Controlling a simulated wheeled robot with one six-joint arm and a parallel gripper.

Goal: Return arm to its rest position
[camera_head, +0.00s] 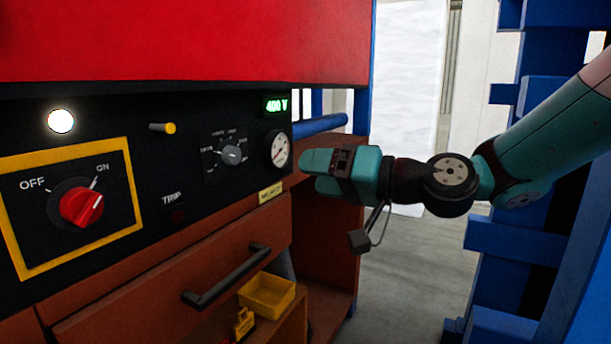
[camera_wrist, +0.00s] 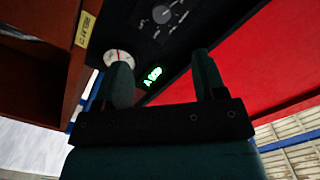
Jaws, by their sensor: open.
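My gripper (camera_head: 318,168) is at the right end of the black control panel (camera_head: 130,255), in front of the round gauge (camera_head: 279,149). Its teal fingers point left toward the panel. In the wrist view the two fingers of my gripper (camera_wrist: 163,72) stand apart with nothing between them. The gauge (camera_wrist: 118,58) and the green lit display (camera_wrist: 153,75) show beyond them. My arm reaches in from the right edge of the head view. I cannot tell the exact gap between the fingertips and the panel.
The red switch (camera_head: 82,207) points toward ON. A selector knob (camera_head: 231,155), a yellow-tipped peg (camera_head: 168,128) and a lit white lamp (camera_head: 61,121) are on the panel. Below are a drawer handle (camera_head: 226,277) and a yellow bin (camera_head: 267,295). A blue rack (camera_head: 510,240) stands right, near my arm.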

